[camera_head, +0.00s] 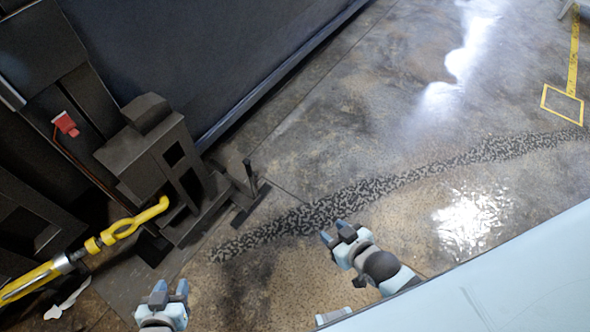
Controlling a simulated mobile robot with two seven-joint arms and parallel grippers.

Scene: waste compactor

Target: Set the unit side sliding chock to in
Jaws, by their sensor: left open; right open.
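A dark grey steel assembly (165,160) stands at the left, at the foot of the large dark wall. At its right end, low over the floor, is a dark sliding piece with a thin upright post (249,178), which looks like the chock. I cannot tell from this view whether it is in or out. My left gripper (168,290) is open and empty at the bottom, below the assembly and apart from it. My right gripper (338,234) is open and empty over the floor, right of and below the post.
A yellow hook with a turnbuckle (100,243) reaches in from the left edge to the assembly. A red tag (66,123) hangs behind it. The concrete floor (370,130) to the right is clear, with a dark speckled strip (400,184) and a yellow floor marking (562,104).

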